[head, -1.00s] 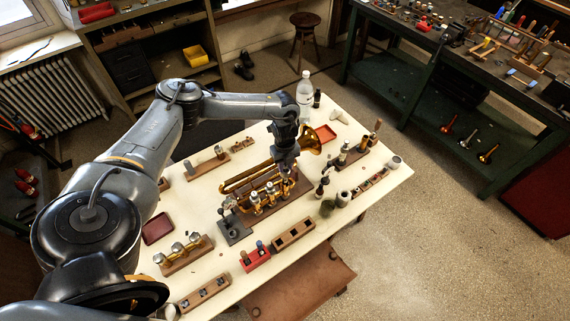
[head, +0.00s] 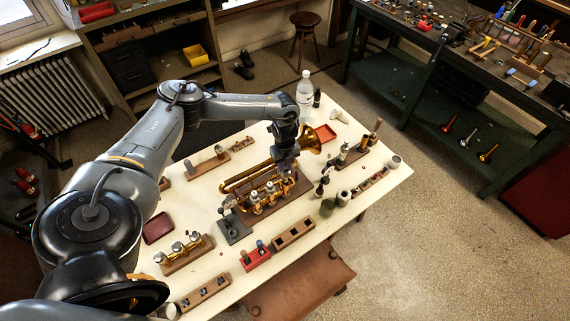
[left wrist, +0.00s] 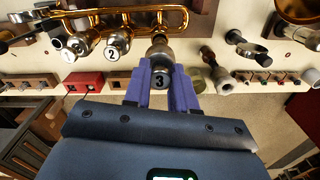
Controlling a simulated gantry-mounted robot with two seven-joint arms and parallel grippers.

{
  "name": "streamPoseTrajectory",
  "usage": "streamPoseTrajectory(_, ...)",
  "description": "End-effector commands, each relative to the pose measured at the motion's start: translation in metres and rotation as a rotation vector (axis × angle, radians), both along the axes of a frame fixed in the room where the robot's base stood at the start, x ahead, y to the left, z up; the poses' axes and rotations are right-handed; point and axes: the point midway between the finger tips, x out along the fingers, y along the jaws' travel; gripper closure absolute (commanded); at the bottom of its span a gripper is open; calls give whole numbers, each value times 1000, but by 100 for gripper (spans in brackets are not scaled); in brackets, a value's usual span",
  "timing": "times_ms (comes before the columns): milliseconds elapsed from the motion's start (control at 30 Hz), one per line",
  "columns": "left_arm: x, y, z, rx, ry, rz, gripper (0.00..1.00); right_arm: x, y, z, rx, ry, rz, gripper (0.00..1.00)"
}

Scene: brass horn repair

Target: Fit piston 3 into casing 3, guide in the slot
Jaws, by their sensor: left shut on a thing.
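The brass horn (head: 242,183) lies on a wooden board on the white table, its bell toward the back right. My left gripper (head: 285,168) is over the horn's valve group. In the left wrist view its purple fingers (left wrist: 161,69) are shut on piston 3 (left wrist: 160,82), whose dark cap is marked 3. Caps marked 1 (left wrist: 77,44) and 2 (left wrist: 115,45) stand in a row to the left of it on the horn (left wrist: 140,19). Casing 3 is largely hidden by the piston and fingers. I cannot tell how deep the piston sits, nor see guide or slot. My right gripper is not in view.
A red block (head: 255,260) and a wooden block (head: 294,233) stand in front of the horn. A water bottle (head: 304,92) stands behind. Small bottles and jars stand to the right. A dark red tray (head: 158,228) lies at the left. Bare tabletop shows around these.

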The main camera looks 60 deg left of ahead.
Motion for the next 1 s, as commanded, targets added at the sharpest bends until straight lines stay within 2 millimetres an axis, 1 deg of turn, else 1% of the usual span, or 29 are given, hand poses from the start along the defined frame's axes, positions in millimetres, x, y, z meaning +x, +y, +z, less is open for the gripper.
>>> streamPoseTrajectory(1000, 0, 0, -31, 0, -1, 0, 100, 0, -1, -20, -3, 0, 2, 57)
